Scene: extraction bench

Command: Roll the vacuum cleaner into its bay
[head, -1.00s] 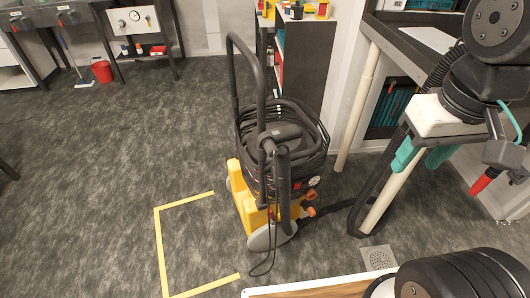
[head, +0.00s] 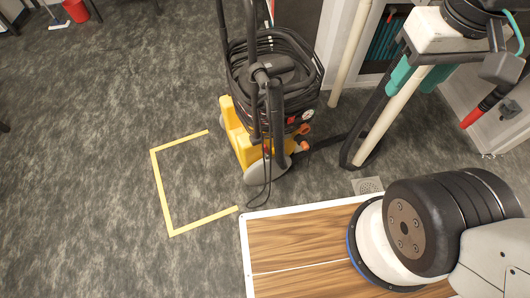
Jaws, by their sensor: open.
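The vacuum cleaner (head: 240,137) stands upright on the floor, with a yellow base, grey wheels, a black body with coiled hose and a tall black handle (head: 251,65). The bay is a yellow tape outline (head: 163,190) on the carpet to its left, with its open side facing the machine. The vacuum stands just outside that open side. My gripper (head: 418,78) shows at upper right, its white body above two teal finger pads held apart. It is open and empty, well to the right of the vacuum and not touching it. The handle's top is cut off.
A wood-topped surface with a white rim (head: 243,245) fills the lower front. A bench leg (head: 385,128) and a floor drain (head: 368,187) lie right of the vacuum. A red bucket (head: 76,10) is far left. Carpet inside and left of the outline is clear.

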